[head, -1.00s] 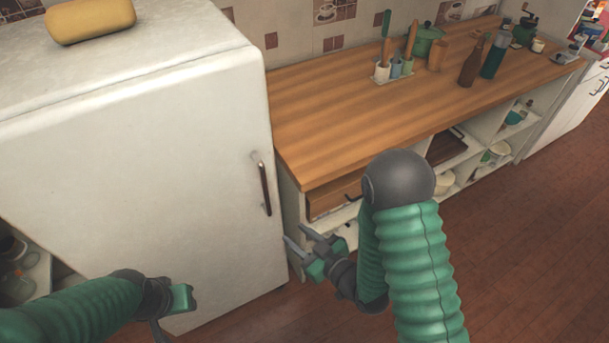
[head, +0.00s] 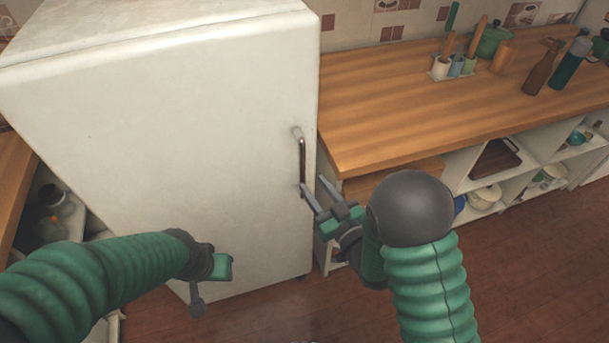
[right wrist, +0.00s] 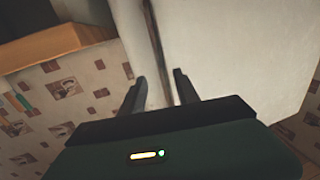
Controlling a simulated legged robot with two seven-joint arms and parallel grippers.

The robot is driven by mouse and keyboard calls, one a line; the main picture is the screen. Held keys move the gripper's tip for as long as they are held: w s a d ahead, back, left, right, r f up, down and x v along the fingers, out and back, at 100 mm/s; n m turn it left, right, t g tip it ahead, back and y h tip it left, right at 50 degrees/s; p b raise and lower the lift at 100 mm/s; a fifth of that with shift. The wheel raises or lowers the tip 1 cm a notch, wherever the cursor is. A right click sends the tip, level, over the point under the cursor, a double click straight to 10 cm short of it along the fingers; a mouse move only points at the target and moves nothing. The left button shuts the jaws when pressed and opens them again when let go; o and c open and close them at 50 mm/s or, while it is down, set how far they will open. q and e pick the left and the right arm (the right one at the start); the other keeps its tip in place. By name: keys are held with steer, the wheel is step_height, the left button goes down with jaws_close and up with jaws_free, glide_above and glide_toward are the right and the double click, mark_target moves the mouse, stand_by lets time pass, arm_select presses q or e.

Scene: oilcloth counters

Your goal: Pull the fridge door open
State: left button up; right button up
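The white fridge (head: 170,130) stands at the left in the head view, and its door looks shut. Its upright dark handle (head: 302,158) is near the right edge of the door. My right gripper (head: 312,186) is open, its two fingers pointing at the lower end of the handle. In the right wrist view, the dark handle bar (right wrist: 155,45) runs down between the open fingers (right wrist: 160,80); I cannot tell whether they touch it. My left gripper (head: 212,283) hangs in front of the door's lower part, apart from the handle; its finger opening is unclear.
A wooden counter (head: 400,105) with open shelves adjoins the fridge on the right. Bottles (head: 543,68), utensil cups (head: 455,66) and a green pot (head: 490,40) stand on it. Brown floor (head: 530,270) is clear at the lower right.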

mark_target(304, 175)
steer(key=x, duration=0.6)
steer(key=shift+a, duration=0.5)
steer(key=shift+d, duration=0.1)
steer(key=shift+d, duration=0.1)
steer(key=shift+d, duration=0.1)
steer(key=shift+c, duration=0.9)
jaws_close()
